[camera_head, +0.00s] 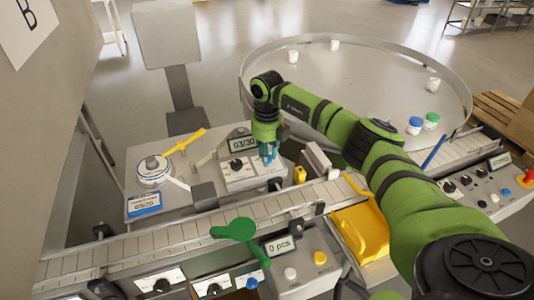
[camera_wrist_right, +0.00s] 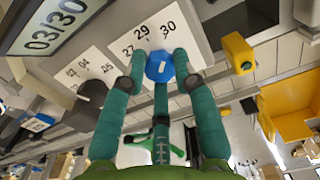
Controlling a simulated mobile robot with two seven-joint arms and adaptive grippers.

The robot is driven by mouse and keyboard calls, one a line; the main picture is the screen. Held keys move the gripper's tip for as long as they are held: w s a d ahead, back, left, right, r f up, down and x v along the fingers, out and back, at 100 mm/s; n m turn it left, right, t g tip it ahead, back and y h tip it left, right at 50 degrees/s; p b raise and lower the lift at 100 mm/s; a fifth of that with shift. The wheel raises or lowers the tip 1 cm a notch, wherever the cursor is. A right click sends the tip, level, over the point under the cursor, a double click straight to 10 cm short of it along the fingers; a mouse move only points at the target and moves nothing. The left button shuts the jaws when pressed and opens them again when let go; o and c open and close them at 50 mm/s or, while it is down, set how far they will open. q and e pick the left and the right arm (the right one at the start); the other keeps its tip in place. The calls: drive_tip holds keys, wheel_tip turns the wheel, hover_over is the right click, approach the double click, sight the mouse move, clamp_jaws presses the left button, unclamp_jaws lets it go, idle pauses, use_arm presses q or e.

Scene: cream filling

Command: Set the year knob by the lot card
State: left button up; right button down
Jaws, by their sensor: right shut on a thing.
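The blue year knob (camera_wrist_right: 159,67) sits on a white dial plate (camera_wrist_right: 133,38) with the numbers 27, 29 and 30 readable around it. My right gripper (camera_head: 268,157) is shut on this knob, with its teal fingers on either side of it in the wrist view (camera_wrist_right: 158,70). The display (camera_head: 243,144) reads 03/30, also in the wrist view (camera_wrist_right: 54,28). The blue and white lot card (camera_head: 144,203) lies at the left front of the machine; its small print is hard to read. My left gripper is not in view.
A black knob (camera_wrist_right: 92,92) with its own number plate is beside the year knob. A yellow part (camera_head: 300,174) stands just right of the dial box. A conveyor (camera_head: 180,236) runs in front. A round table (camera_head: 350,85) with several small cups is behind my right arm.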

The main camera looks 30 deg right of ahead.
drive_tip(key=n+b, duration=0.2)
drive_tip(key=n, duration=0.1)
drive_tip(key=shift+f+n, duration=0.1)
drive_tip(key=shift+n, duration=0.3)
drive_tip(key=n+b, duration=0.2)
drive_tip(key=n, duration=0.2)
drive_tip(key=shift+n, duration=0.4)
drive_tip(key=c, duration=1)
unclamp_jaws()
drive_tip(key=shift+o, duration=0.2)
drive_tip(key=shift+r, duration=0.2)
wheel_tip(320, 180, up, 12)
drive_tip(key=shift+f, duration=0.15)
